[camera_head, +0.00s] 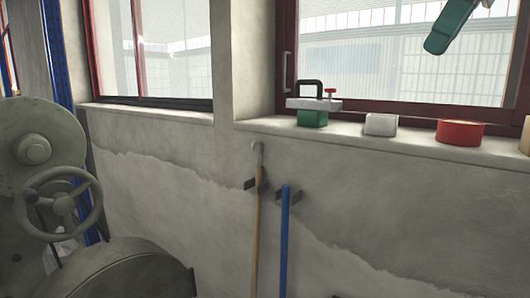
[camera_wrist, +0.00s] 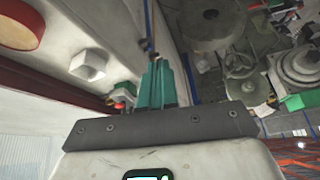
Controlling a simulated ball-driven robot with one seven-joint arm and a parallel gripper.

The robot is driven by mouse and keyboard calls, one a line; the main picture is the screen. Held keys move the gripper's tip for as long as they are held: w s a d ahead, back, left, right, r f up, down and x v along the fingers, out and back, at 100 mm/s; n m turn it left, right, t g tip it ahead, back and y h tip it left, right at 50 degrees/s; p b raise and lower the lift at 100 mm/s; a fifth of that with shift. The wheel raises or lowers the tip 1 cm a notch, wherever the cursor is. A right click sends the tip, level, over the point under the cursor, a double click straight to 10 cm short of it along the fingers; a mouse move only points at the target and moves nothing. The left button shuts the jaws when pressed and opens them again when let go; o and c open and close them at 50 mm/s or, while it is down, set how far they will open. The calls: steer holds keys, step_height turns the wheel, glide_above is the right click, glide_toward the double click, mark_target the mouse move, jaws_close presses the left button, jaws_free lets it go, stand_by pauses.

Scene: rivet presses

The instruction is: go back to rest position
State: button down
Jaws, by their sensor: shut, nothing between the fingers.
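My gripper (camera_wrist: 160,64) shows in the wrist view with its teal fingers together and nothing between them. It is in the air, with the window sill beyond it to the left.
The window sill (camera_head: 345,137) holds a green-and-grey object with a black handle (camera_head: 312,116), a white block (camera_head: 380,124) and a red tin (camera_head: 461,132). A wooden pole (camera_head: 256,225) and a blue pole (camera_head: 284,240) hang below. A grey handwheel machine (camera_head: 42,150) stands left.

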steer(key=w+a+f+y, duration=0.1)
steer(key=w+f, duration=0.2)
steer(key=f, duration=0.5)
steer(key=w+a+f+y, duration=0.1)
steer(key=w+f, duration=0.3)
steer(key=f, duration=0.4)
steer(key=s+a+f+m+b, duration=0.1)
steer(key=s+a+f+m, duration=0.15)
steer(key=f, duration=1.55)
steer(key=s+a+f+m+b, duration=0.1)
steer(key=a+f+b, duration=0.15)
steer(key=f, duration=1.55)
steer(key=s+d+f+m+h, duration=0.2)
steer(key=s+f+m, duration=0.2)
steer(key=s+f, duration=1.55)
steer(key=s+d+f+m+g+h, duration=0.1)
steer(key=s+d+f+h, duration=0.1)
steer(key=s, duration=0.7)
steer(key=s+d+f+g+h+b, duration=0.1)
steer(key=s+d+f+h, duration=0.1)
steer(key=s+d+f, duration=0.3)
steer(key=s, duration=0.4)
steer(key=shift+s+d+m+g, duration=0.25)
steer(key=shift+s+m+g, duration=0.1)
steer(key=shift+s+g, duration=0.05)
